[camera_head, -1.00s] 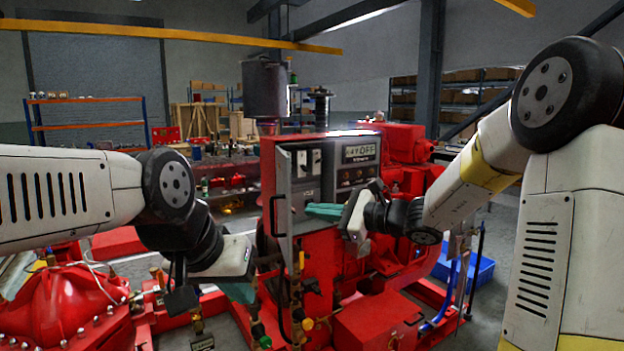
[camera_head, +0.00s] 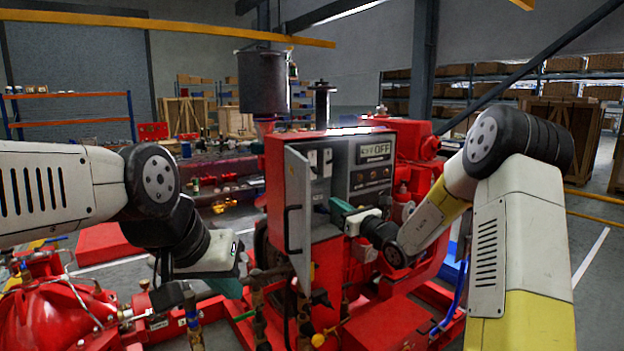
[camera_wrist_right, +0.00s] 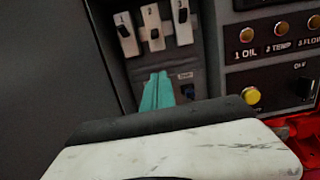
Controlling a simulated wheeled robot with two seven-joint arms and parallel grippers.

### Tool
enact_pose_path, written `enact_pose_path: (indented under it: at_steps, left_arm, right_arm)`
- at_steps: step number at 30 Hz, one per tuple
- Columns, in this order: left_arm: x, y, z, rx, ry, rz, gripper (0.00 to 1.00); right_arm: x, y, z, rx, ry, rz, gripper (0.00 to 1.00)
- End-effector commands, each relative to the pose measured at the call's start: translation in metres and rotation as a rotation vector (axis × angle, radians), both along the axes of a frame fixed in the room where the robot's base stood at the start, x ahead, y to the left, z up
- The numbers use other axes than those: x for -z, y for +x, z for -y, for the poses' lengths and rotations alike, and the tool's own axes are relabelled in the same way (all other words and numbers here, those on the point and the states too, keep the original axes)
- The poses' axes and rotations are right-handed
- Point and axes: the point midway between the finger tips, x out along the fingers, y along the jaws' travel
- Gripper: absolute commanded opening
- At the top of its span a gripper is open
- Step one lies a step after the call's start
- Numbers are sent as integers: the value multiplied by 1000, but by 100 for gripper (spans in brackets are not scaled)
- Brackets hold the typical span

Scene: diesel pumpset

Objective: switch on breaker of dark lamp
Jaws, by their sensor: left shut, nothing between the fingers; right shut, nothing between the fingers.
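The open red control cabinet (camera_head: 335,230) stands in the middle of the head view. In the right wrist view, its recess holds white breakers marked 1 (camera_wrist_right: 126,42), 2 (camera_wrist_right: 152,22) and 3 (camera_wrist_right: 184,34), each with a small black toggle. To their right are round amber lamps labelled 1 OIL (camera_wrist_right: 246,35), 2 TEMP (camera_wrist_right: 281,28) and 3 (camera_wrist_right: 314,22); which is dark I cannot tell. My right gripper (camera_wrist_right: 157,88), teal fingers shut and empty, points into the recess below the breakers. My left gripper (camera_head: 230,287) is shut, low left of the cabinet.
The grey cabinet door (camera_head: 298,212) stands open on the left of the recess. A yellow button (camera_wrist_right: 251,95) sits under the lamps. Red pump parts (camera_head: 50,310) fill the lower left.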

Motion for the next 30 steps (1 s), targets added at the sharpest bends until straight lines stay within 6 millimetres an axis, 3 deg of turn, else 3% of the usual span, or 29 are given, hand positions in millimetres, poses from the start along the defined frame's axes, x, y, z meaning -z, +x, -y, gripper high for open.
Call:
enact_pose_path:
  at_steps: [17, 30]
  left_arm:
    - [0, 0, 0, 0, 0, 0, 0]
    - [0, 0, 0, 0, 0, 0, 0]
  right_arm:
    - [0, 8, -4, 4, 7, -2, 0]
    - [-13, 77, -54, 4, 6, -2, 0]
